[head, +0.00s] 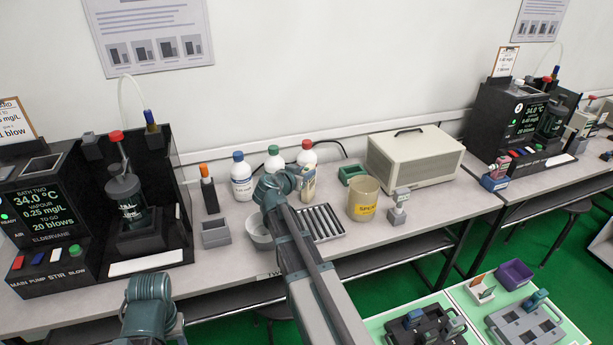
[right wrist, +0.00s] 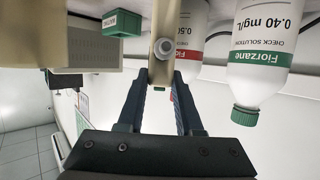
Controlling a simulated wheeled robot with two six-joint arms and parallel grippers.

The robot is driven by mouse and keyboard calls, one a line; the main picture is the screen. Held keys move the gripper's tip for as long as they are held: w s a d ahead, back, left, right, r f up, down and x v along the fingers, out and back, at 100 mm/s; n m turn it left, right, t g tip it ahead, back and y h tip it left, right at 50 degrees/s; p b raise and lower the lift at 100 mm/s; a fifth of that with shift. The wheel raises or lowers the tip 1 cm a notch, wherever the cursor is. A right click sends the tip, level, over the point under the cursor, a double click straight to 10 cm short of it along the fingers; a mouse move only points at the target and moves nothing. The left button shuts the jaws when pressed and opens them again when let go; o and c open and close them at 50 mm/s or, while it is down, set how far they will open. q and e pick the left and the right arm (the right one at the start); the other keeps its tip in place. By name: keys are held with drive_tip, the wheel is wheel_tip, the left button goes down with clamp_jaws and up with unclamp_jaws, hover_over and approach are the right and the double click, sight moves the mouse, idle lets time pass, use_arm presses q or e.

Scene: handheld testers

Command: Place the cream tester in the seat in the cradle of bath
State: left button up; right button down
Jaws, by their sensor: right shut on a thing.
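My right gripper (head: 296,180) is shut on the cream tester (head: 308,187), above the back of the bench in front of the bottles. In the right wrist view the cream tester (right wrist: 163,22) stands between the two dark fingers (right wrist: 160,100), a grey round knob on its face. Bath two (head: 130,190), a black station with a lit screen and a dark vessel, stands at the left, well apart from the tester. I cannot tell which part of it is the cradle seat. A second bath (head: 515,120) stands at the far right. My left gripper is out of view.
Bottles (head: 242,178), a yellow-labelled tub (head: 363,198), a slotted tray (head: 320,222) and a white bowl (head: 258,232) crowd my right arm. A grey open box (head: 215,232) and an orange-capped black holder (head: 209,192) stand beside bath two. A beige case (head: 415,155) stands behind.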

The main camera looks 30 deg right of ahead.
drive_tip(key=shift+f, duration=0.2)
drive_tip(key=c, duration=0.6)
unclamp_jaws()
drive_tip(key=shift+r, duration=0.15)
